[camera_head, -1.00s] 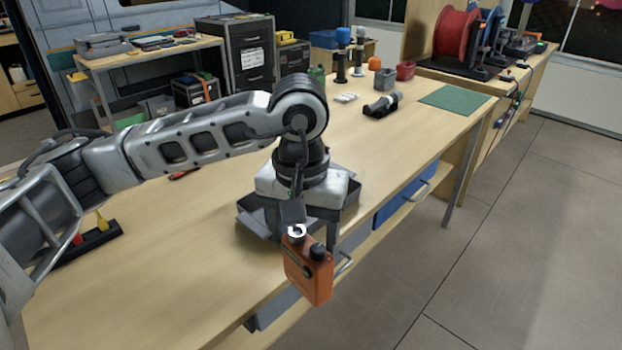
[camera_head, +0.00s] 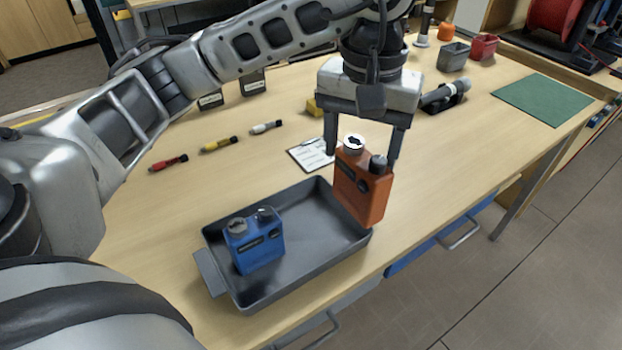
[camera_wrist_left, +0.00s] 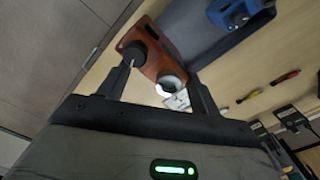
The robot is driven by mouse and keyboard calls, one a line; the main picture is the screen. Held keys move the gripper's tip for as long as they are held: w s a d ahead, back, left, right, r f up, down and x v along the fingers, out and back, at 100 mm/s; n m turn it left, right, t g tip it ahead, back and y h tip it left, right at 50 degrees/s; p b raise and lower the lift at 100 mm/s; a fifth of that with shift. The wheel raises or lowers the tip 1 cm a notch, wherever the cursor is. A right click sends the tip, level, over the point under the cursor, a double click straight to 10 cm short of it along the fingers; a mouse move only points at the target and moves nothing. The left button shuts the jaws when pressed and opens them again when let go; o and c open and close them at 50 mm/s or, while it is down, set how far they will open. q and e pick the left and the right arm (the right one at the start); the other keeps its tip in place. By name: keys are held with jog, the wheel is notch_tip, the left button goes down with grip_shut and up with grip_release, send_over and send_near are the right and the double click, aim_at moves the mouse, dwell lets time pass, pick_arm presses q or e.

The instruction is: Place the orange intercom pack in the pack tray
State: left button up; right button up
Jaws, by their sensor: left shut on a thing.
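The orange intercom pack (camera_head: 362,190) is upright between the fingers of my left gripper (camera_head: 362,150), which is shut on it. The pack hangs at the right end of the dark grey pack tray (camera_head: 300,285) and hides part of that rim. I cannot tell how high its base is above the rim. A blue intercom pack (camera_head: 256,243) stands in the left part of the tray. In the left wrist view the orange pack (camera_wrist_left: 150,52) is between the fingertips, with the tray (camera_wrist_left: 205,50) and the blue pack (camera_wrist_left: 235,12) beyond. My right gripper is not in view.
Red, yellow and white markers (camera_head: 220,145) lie behind the tray. A small clipboard (camera_head: 310,154) lies near its back corner. A microphone (camera_head: 445,96) in a stand, a green mat (camera_head: 543,99) and grey and red bins (camera_head: 454,56) are further right. The table's front edge is close to the tray.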

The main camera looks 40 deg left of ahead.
pick_arm(q)
jog(key=a+f+p, duration=0.1)
jog(key=a+f, duration=0.6)
jog(key=f, duration=0.3)
jog(key=shift+s, duration=0.35)
jog(key=shift+a, duration=0.1)
jog(key=shift+f, duration=0.2)
jog(key=o, duration=1.5)
jog(key=shift+c, duration=0.2)
jog(key=shift+r, duration=0.1)
